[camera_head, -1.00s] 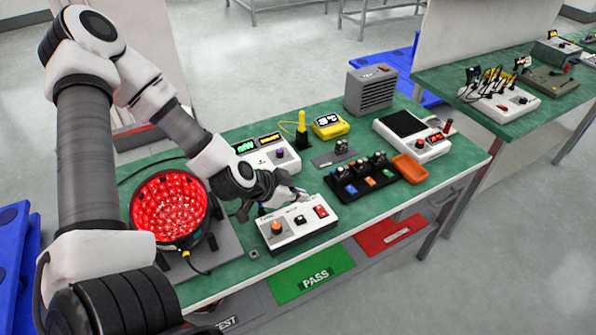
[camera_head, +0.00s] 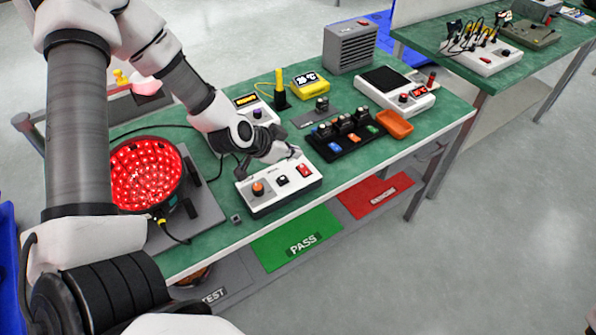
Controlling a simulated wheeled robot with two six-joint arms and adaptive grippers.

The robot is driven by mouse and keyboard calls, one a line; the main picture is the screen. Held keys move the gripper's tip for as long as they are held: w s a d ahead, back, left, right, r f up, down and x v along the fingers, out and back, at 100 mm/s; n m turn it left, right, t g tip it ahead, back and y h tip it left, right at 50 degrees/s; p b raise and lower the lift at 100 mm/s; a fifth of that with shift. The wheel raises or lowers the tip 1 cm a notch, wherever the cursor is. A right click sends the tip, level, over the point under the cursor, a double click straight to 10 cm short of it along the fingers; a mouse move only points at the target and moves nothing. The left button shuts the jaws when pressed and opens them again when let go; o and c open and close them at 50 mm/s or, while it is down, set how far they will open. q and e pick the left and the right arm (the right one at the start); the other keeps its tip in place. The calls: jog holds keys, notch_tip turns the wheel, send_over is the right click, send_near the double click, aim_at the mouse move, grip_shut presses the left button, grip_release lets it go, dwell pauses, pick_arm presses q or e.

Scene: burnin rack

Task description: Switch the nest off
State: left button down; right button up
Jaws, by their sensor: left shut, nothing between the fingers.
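A white control box (camera_head: 272,197) stands near the front edge of the green bench. Its sloped top carries an orange knob (camera_head: 257,188), a small black switch (camera_head: 282,180) and a red rocker switch (camera_head: 304,170). My left gripper (camera_head: 292,154) is shut and empty over the back edge of this box, just behind the red rocker. I cannot tell whether it touches the box. A round unit full of glowing red lights (camera_head: 146,176) sits on a grey plate left of the box. My right gripper is not in view.
A black tray of small parts (camera_head: 318,148), an orange bin (camera_head: 394,124) and a white instrument (camera_head: 403,99) stand to the right. A grey vented box (camera_head: 350,46) is at the back. Green PASS (camera_head: 296,239) and red (camera_head: 375,196) areas lie below the bench front.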

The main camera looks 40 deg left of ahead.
aim_at(304, 170)
pick_arm(q)
jog(key=x, duration=0.4)
jog(key=shift+s+f, duration=0.2)
jog(key=shift+s, duration=0.05)
jog(key=shift+a+f, duration=0.25)
jog(key=shift+f, duration=0.8)
jog(key=shift+a+f, duration=0.1)
jog(key=shift+f, duration=0.25)
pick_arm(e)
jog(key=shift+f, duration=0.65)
